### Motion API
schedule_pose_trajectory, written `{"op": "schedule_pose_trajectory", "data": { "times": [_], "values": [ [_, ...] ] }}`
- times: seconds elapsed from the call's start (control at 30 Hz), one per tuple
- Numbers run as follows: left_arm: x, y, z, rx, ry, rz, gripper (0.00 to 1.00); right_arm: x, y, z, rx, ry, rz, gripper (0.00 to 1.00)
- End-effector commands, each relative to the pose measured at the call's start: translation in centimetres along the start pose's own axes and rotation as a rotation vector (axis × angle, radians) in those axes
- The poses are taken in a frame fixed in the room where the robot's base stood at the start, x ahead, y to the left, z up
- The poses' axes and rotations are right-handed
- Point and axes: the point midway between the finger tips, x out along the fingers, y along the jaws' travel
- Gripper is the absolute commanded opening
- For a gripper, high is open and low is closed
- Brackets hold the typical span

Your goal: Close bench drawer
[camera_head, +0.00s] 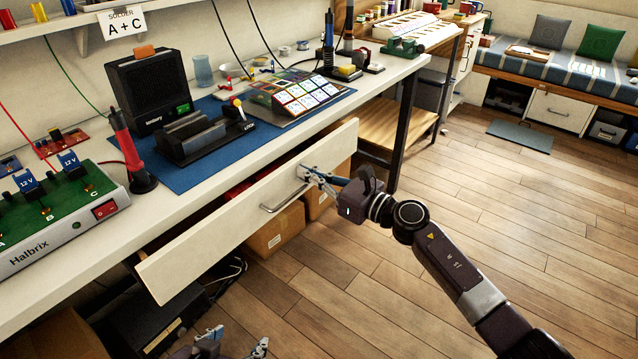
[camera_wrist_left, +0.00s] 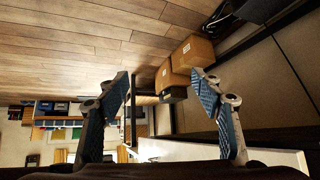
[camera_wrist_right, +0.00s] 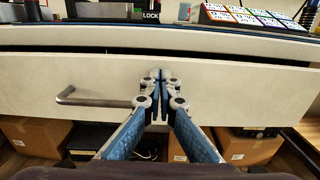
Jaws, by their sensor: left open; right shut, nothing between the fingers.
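The bench drawer (camera_head: 190,248) is pulled out below the white bench top, with a gap behind its pale front and some red contents showing. Its bar handle (camera_head: 283,194) is on the front; the handle also shows in the right wrist view (camera_wrist_right: 90,100). My right gripper (camera_head: 304,172) is shut and empty, its tips against or very near the drawer front (camera_wrist_right: 60,75), beside the handle and not around it. I cannot tell whether they touch. My left gripper (camera_head: 238,343) is open and empty, low near the floor below the drawer; its spread fingers show in the left wrist view (camera_wrist_left: 162,88).
Cardboard boxes (camera_head: 275,232) stand under the drawer. The wooden floor (camera_head: 480,230) to the right is clear.

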Motion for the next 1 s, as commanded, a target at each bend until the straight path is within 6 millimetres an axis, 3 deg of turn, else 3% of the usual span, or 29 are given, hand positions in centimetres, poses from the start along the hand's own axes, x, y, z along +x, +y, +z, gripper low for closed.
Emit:
{"op": "schedule_pose_trajectory", "data": {
  "times": [0.2, 0.4, 0.63, 1.0],
  "values": [
    [0.3, 0.9, -7.2, 0.004, 0.307, 0.018, 0.6, 2.7, 0.1, -0.2, 0.0, -0.002, 0.002, 0.0],
    [-1.1, 1.5, -12.0, 0.004, 0.521, 0.031, 0.6, 4.3, 0.0, -0.2, 0.001, 0.0, 0.0, 0.0],
    [-2.5, 1.9, -14.6, 0.002, 0.647, 0.039, 0.6, 5.2, 0.0, -0.1, 0.0, 0.0, 0.0, 0.0],
    [-2.9, 1.9, -15.2, 0.002, 0.674, 0.04, 0.6, 5.5, 0.0, 0.2, 0.0, -0.004, -0.002, 0.0]
  ]
}}
